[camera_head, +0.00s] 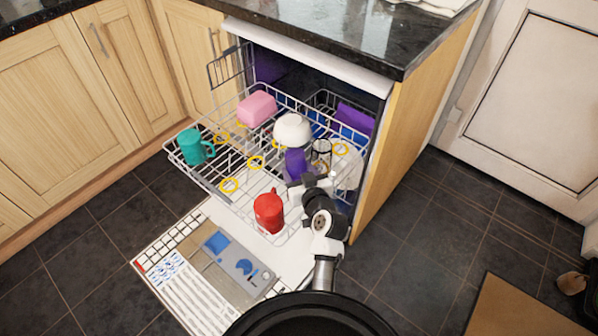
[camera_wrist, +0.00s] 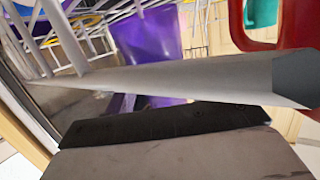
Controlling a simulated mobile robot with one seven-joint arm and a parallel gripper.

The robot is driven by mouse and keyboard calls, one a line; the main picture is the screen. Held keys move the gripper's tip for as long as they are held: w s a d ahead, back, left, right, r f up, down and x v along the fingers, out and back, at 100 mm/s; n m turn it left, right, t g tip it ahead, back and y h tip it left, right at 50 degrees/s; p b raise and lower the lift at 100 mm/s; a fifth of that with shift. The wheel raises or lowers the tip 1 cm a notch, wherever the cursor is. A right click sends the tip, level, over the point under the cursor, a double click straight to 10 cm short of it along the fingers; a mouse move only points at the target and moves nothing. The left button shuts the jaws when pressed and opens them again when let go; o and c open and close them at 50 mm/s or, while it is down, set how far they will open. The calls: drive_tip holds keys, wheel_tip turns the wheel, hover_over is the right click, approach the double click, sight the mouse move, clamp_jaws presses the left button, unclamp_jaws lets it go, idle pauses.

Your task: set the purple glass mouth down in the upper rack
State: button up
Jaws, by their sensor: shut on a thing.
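The purple glass (camera_head: 295,163) is at the front right of the pulled-out upper rack (camera_head: 215,190), just in front of the white bowl. My gripper (camera_head: 303,182) reaches it from the front and is shut on it; the fingertips are partly hidden in the head view. In the wrist view the purple glass (camera_wrist: 152,42) shows large behind a grey bar, with rack wires around it. Which way its mouth faces, and whether it touches the rack, I cannot tell.
A white bowl (camera_head: 292,128), a clear glass (camera_head: 321,153) and a white plate (camera_head: 348,176) crowd the glass. A red mug (camera_head: 267,213) stands at the front, a teal mug (camera_head: 191,148) left, a pink container (camera_head: 257,108) behind.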

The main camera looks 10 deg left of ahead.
drive_tip(key=shift+f+b, duration=0.35)
drive_tip(key=shift+f, duration=0.2)
drive_tip(key=o, duration=1.3)
